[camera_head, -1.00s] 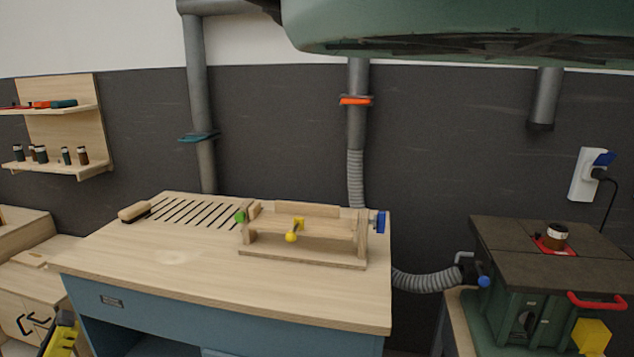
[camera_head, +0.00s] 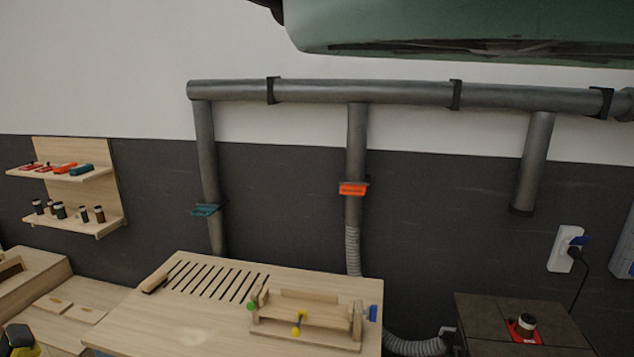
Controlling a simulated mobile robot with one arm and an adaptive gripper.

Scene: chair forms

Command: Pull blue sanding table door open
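The sanding table's wooden top (camera_head: 190,325) is at the bottom centre. It has a slotted area at its back left and a wooden jig (camera_head: 305,318) with green, yellow and blue knobs. My gripper cannot be made out in this view. A yellow and black part at the bottom left edge is cut off, and I cannot tell what it is.
A teal gate (camera_head: 205,210) and an orange gate (camera_head: 353,189) sit on grey duct pipes (camera_head: 350,91). A machine with a dark top (camera_head: 490,325) stands at right. Shelves (camera_head: 75,200) hang at left. A green body (camera_head: 450,30) overhangs the top.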

